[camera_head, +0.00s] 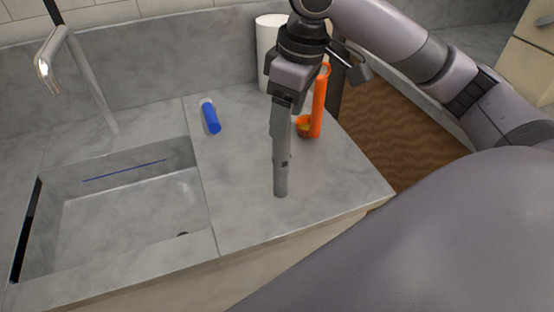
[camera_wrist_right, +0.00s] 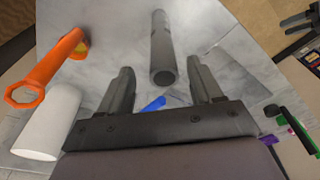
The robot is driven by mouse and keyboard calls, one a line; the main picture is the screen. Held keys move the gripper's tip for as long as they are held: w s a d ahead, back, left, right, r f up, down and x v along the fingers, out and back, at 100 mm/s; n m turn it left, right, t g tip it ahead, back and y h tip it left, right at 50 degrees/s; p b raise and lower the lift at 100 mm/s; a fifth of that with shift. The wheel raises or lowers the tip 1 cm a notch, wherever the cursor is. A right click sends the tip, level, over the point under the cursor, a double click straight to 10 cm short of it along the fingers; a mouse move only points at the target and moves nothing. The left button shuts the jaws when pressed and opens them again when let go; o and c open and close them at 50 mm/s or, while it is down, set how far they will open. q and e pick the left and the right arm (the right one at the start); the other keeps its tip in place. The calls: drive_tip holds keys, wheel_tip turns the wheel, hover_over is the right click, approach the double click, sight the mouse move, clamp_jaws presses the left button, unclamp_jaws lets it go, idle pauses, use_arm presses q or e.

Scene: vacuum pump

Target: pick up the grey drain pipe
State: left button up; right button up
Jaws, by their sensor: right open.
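The grey drain pipe (camera_head: 281,178) stands upright on the countertop, right of the sink. My right gripper (camera_head: 279,130) points down at its upper end. In the right wrist view the open fingers (camera_wrist_right: 161,64) are on either side of the grey pipe (camera_wrist_right: 160,40), with its round open end facing the camera. Gaps show between the pipe and both fingers in that view. In the head view the gripper hides the pipe's top.
An orange pipe (camera_head: 319,105) stands close behind the right gripper, with a white cylinder (camera_head: 264,50) behind it. A blue cylinder (camera_head: 210,117) lies left of the gripper. The sink (camera_head: 130,205) and tap (camera_head: 85,75) are at left. The countertop front right is clear.

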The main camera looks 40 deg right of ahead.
sight(281, 157)
drive_tip(key=f, duration=0.3)
drive_tip(key=a+f, duration=0.1)
drive_tip(key=f, duration=0.1)
drive_tip(key=shift+w+f+b, duration=0.35)
drive_tip(key=shift+w+b, duration=0.05)
clamp_jaws()
